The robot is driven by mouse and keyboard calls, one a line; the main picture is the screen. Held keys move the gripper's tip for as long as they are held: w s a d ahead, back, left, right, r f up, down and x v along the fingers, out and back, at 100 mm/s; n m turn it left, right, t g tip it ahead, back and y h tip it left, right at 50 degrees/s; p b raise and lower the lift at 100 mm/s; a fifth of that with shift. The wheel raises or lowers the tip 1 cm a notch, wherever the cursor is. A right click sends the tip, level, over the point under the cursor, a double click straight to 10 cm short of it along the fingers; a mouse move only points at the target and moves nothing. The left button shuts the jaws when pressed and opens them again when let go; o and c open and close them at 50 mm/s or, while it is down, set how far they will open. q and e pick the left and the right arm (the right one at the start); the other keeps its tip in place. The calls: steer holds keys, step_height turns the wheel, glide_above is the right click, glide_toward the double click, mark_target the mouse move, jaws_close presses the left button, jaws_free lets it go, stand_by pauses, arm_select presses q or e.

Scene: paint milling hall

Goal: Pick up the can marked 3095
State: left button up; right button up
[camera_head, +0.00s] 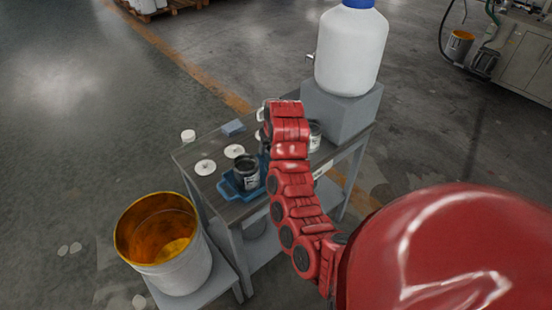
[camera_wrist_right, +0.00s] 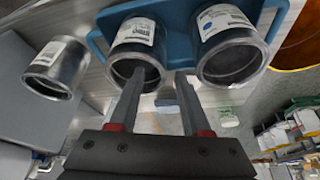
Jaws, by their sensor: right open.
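In the right wrist view, two open grey metal cans with white labels sit in a blue tray (camera_wrist_right: 182,40): a middle can (camera_wrist_right: 154,60) and a right can (camera_wrist_right: 228,47). A third can (camera_wrist_right: 57,70) stands outside the tray at left. The label numbers are too small to read, so I cannot tell which is 3095. My right gripper (camera_wrist_right: 160,78) is open. One finger overlaps the middle can's mouth; the other points between the two tray cans. In the head view one can (camera_head: 246,172) shows in the tray (camera_head: 228,187); my red arm hides much of the rest.
The grey table (camera_head: 190,155) also holds white discs (camera_head: 205,167), a blue block (camera_head: 233,128) and a white jug (camera_head: 350,50) on a grey box (camera_head: 340,108). A bucket with orange inside (camera_head: 180,270) stands on a lower stand in front. Open floor lies at left.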

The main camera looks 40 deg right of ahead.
mark_target(267, 152)
steer(key=shift+f, duration=0.15)
steer(key=p+x, duration=0.2)
steer(key=x, duration=0.1)
steer(key=shift+w+a, duration=0.15)
steer(key=shift+a, duration=0.05)
steer(key=shift+p+x, duration=0.5)
steer(key=shift+x, duration=0.35)
jaws_close()
